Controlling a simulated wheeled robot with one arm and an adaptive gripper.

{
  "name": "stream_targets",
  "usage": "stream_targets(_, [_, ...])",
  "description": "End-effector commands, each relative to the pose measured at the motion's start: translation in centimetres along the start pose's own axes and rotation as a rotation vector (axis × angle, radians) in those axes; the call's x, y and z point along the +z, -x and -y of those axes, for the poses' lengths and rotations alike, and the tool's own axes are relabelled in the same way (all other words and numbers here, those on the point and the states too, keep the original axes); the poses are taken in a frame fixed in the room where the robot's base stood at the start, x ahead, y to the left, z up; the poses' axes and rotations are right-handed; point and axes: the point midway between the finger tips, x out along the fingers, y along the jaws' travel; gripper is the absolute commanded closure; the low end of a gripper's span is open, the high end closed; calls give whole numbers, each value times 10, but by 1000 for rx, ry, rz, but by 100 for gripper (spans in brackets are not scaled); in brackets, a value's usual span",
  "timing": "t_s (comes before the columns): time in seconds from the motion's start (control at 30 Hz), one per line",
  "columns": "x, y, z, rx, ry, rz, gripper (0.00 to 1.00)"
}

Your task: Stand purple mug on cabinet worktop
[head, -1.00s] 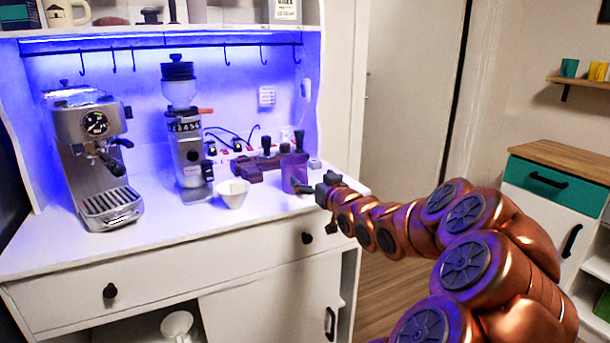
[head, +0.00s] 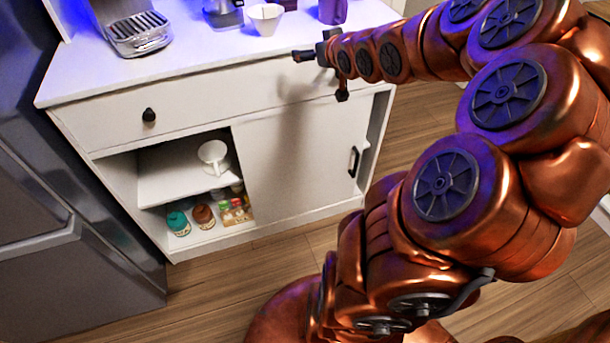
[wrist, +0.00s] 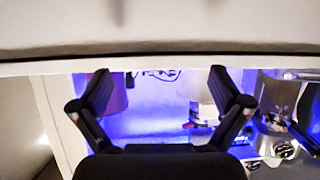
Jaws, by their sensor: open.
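The purple mug (head: 333,11) stands on the white cabinet worktop (head: 205,52), near its right end. The top of the mug is cut off by the frame edge in the head view. My gripper (head: 303,56) is in front of the worktop's front edge, nearer to me than the mug and apart from it. In the wrist view my gripper (wrist: 160,84) has its two fingers spread, with nothing between them. A pinkish-purple shape (wrist: 117,94), likely the mug, shows partly behind the left finger there.
The espresso machine (head: 138,30) is further left. A grey fridge (head: 70,190) stands at the left.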

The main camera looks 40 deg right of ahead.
Motion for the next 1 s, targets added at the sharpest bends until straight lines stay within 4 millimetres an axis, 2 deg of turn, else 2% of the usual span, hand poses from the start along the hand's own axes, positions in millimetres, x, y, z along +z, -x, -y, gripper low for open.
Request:
stream_targets(0.03, [14,2,24,-17,20,81,0])
stream_targets(0.1, [38,10,51,-30,41,199,0])
stream_targets(0.17, [61,20,71,-39,59,304,0])
stream_targets(0.27, [97,46,103,-53,89,474,0])
stream_targets(0.37, [133,80,131,-66,122,643,0])
stream_targets(0.5, [178,142,163,-82,164,873,0])
stream_targets(0.6, [207,191,180,-95,195,1031,0])
stream_targets(0.7, [228,238,193,-109,218,1167,0])
stream_targets(0.8, [243,277,201,-121,235,1277,0])
stream_targets(0.9, [251,304,208,-131,244,1346,0])
stream_targets(1.0, [255,316,210,-137,248,1380,0])
